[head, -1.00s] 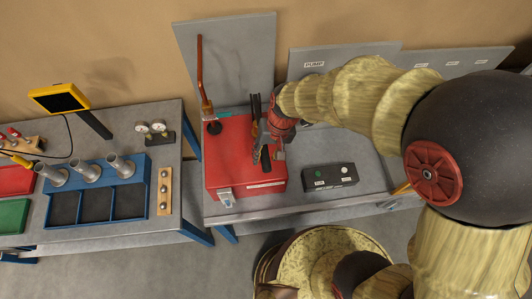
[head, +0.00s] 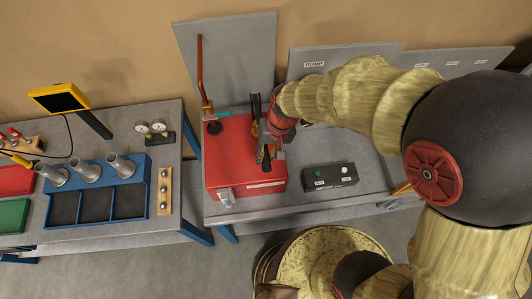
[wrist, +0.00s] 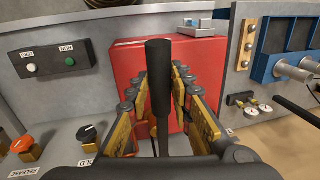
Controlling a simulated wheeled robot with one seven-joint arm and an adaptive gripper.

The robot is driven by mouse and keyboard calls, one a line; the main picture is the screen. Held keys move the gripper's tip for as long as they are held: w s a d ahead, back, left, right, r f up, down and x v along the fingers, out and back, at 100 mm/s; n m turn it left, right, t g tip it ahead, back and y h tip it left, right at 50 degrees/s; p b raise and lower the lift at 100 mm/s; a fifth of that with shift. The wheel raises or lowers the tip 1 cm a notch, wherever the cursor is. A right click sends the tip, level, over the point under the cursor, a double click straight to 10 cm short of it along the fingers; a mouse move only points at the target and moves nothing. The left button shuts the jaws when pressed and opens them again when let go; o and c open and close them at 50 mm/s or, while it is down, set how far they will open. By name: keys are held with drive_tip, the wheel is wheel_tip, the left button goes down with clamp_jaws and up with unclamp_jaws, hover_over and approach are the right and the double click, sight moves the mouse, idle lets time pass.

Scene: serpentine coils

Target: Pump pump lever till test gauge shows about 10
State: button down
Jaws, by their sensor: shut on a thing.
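The pump lever (wrist: 159,85) is a black rod with a thicker grip, standing between my gripper's fingers in the wrist view. My gripper (wrist: 155,100) is shut on it, with one yellow-and-black finger on each side. In the head view my gripper (head: 266,145) is over the right part of the red pump box (head: 228,155); the lever is hard to pick out there. The red box also fills the back of the wrist view (wrist: 125,62). Two small round dials (head: 151,128) stand on the left table. Their readings are too small to tell, and I cannot tell which is the test gauge.
A black button box (head: 330,177) lies right of the red box. An upright copper-coloured pipe (head: 201,70) stands behind it. A blue tray (head: 96,205) sits on the left table.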

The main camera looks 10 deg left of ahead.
drive_tip(key=shift+t, duration=0.9)
drive_tip(key=f+b, duration=0.1)
drive_tip(key=b, duration=0.1)
drive_tip(key=f+b, duration=0.3)
drive_tip(key=b, duration=0.1)
drive_tip(key=shift+s+d+f, duration=0.15)
drive_tip(key=shift+s+f, duration=0.05)
drive_tip(key=shift+s, duration=0.2)
drive_tip(key=c, duration=2)
unclamp_jaws()
drive_tip(key=shift+f, duration=0.1)
drive_tip(key=shift+o, duration=1.3)
drive_tip(key=shift+w, duration=0.15)
drive_tip(key=shift+o, duration=0.8)
